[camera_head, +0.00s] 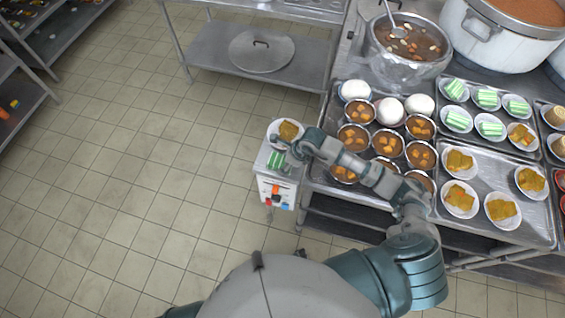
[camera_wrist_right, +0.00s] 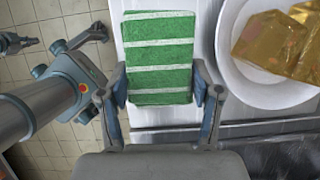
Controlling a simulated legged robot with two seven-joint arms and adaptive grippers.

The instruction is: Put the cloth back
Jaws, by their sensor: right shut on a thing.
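The cloth (camera_wrist_right: 160,57) is a folded green piece with white stripes. In the head view the cloth (camera_head: 276,160) is at the small white stand (camera_head: 262,187) left of the counter. My right gripper (camera_head: 291,155) reaches over that stand from the right. In the right wrist view my right gripper (camera_wrist_right: 164,97) has one finger on each side of the cloth's near end and is shut on it. The cloth lies flat over the stand's pale top; I cannot tell whether it touches it. My left gripper is not seen in the head view.
A white plate with golden-brown food (camera_head: 289,130) sits close beside the cloth on the stand. The counter at right holds metal trays with bowls (camera_head: 354,137), plates (camera_head: 460,199) and stockpots (camera_head: 408,62). A shelf with a lid (camera_head: 262,51) stands behind. The tiled floor at left is clear.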

